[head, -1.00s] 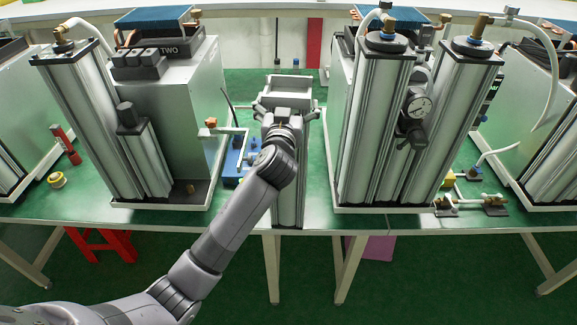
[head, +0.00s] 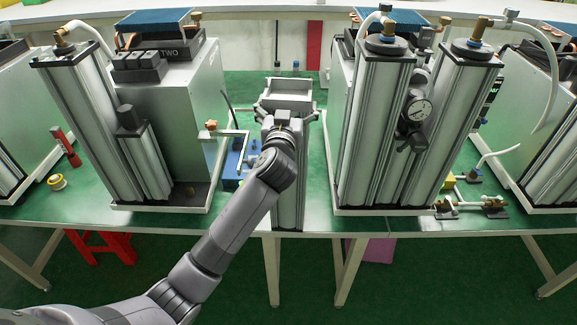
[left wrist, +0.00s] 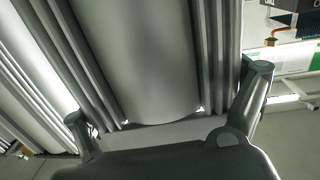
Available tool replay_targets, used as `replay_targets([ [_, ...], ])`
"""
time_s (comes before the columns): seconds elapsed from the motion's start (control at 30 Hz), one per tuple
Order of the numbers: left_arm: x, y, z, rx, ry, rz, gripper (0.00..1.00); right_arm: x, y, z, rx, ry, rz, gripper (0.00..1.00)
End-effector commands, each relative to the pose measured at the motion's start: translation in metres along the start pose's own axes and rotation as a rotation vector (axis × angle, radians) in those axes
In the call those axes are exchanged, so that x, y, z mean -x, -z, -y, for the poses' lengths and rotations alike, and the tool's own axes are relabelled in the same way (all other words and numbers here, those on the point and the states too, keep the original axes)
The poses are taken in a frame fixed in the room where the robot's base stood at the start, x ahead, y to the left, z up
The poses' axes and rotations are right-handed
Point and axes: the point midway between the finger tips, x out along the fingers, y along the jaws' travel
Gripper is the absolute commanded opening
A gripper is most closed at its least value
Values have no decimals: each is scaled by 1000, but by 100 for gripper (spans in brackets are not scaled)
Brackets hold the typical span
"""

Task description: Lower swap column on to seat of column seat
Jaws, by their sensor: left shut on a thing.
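The swap column (head: 289,195) is a silver ribbed column, upright in the middle of the head view between the two machines. My left gripper (head: 288,108) is shut on it near its top, and my arm covers part of its front. In the left wrist view the column (left wrist: 160,60) lies between the two fingers (left wrist: 172,100). Its lower end overlaps the table's front edge in the picture, so I cannot tell whether it touches anything. My right gripper is not in view.
The left machine has a tall column (head: 90,130) and a short one (head: 150,160). The right machine has two tall columns (head: 372,130) with a gauge (head: 418,110). A blue item (head: 235,160) sits left of the held column.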

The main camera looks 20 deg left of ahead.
Motion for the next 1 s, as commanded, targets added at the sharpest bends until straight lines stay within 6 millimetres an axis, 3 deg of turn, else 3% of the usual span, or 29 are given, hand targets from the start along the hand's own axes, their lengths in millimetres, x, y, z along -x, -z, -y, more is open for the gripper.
replay_targets([
  [0.27, 0, 7, 0, 2, 0, -9, 30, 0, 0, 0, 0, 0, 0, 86],
  [0.47, 0, 24, 0, 4, 0, -13, 30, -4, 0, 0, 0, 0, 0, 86],
  [0.67, 0, 63, -1, 7, -3, -18, 30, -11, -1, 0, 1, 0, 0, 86],
  [1.0, 1, 150, 0, 5, -2, -17, 30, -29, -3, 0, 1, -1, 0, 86],
])
